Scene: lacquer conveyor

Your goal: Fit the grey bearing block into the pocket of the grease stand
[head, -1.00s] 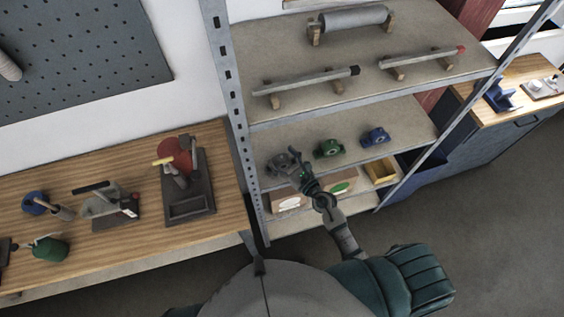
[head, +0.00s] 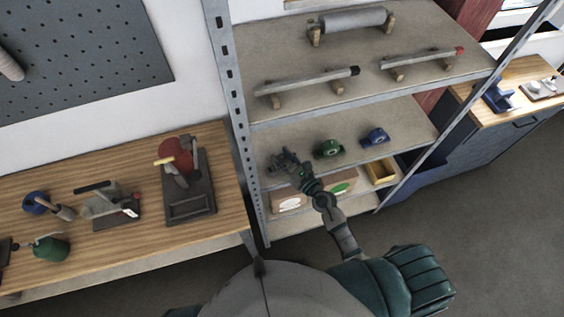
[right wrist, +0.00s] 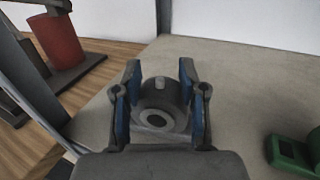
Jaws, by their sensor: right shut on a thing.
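The grey bearing block (right wrist: 160,106) is between the blue-padded fingers of my right gripper (right wrist: 158,98) in the right wrist view, its round bore facing the camera. In the head view my right gripper (head: 282,158) is over the left part of the middle shelf and largely hides the block. The gripper is shut on the block; I cannot tell whether the block touches the shelf. The grease stand (head: 203,180), with a red cylinder (head: 176,154) and a rectangular pocket (head: 188,207) at its front, is on the wooden bench, left of the gripper. My left gripper is out of view.
A green bearing block (head: 329,148) and a blue one (head: 375,137) are on the same shelf to the right. A metal rack post (head: 236,125) stands between shelf and bench. The upper shelf (head: 400,38) holds rollers. More tools are on the bench's left.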

